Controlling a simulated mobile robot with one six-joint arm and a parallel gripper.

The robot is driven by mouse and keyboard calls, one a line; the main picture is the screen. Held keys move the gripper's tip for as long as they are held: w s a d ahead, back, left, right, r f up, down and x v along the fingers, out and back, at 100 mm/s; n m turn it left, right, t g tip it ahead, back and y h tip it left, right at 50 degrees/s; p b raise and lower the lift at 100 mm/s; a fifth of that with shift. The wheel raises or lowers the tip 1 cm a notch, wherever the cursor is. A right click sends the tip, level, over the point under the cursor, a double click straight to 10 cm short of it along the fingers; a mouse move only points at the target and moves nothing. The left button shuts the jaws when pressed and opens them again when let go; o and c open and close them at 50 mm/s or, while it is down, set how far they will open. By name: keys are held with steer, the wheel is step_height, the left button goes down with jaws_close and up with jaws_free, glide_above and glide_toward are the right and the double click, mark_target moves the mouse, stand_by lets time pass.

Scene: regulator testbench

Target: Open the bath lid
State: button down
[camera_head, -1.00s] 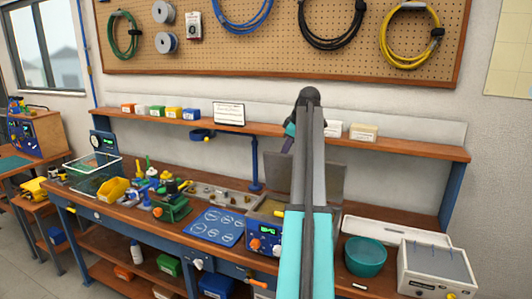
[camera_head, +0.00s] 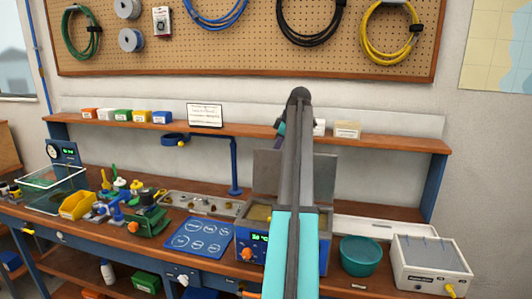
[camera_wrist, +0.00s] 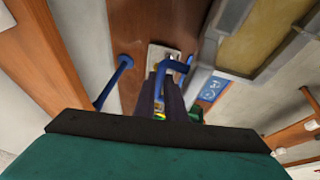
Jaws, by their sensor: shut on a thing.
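The bath (camera_head: 250,240) is a blue box with a lit display and an orange knob on the bench, partly hidden by my arm. Its grey lid (camera_head: 265,178) stands raised at the back, showing on both sides of my arm. The open basin (camera_wrist: 262,35) shows at the upper right in the wrist view. My gripper (camera_head: 281,128) is above the lid at shelf height, mostly hidden behind my arm. In the wrist view its dark fingers (camera_wrist: 168,80) are closed around a small blue bar, seemingly the lid's handle; the exact contact is unclear.
A shelf (camera_head: 240,132) with small boxes runs behind the bench. A blue lamp post (camera_head: 236,165) stands left of the bath. A teal bowl (camera_head: 361,256) and a white device (camera_head: 430,262) stand to the right. A blue mat (camera_head: 198,238) lies to the left.

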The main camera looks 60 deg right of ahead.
steer(key=shift+s+d+f+h, duration=0.15)
steer(key=shift+d+f, duration=0.2)
steer(key=shift+d, duration=0.25)
steer(key=shift+w+d+f+h, duration=0.15)
steer(key=shift+d+f, duration=0.2)
steer(key=shift+d, duration=0.25)
steer(key=shift+s, duration=0.1)
steer(key=c, duration=1.8)
jaws_free()
steer(key=shift+s+r, duration=0.15)
steer(key=v, duration=1)
steer(key=a+v, duration=0.1)
steer(key=v, duration=0.4)
steer(key=shift+w+r, duration=0.15)
steer(key=shift+w, duration=0.25)
steer(key=shift+r, duration=0.1)
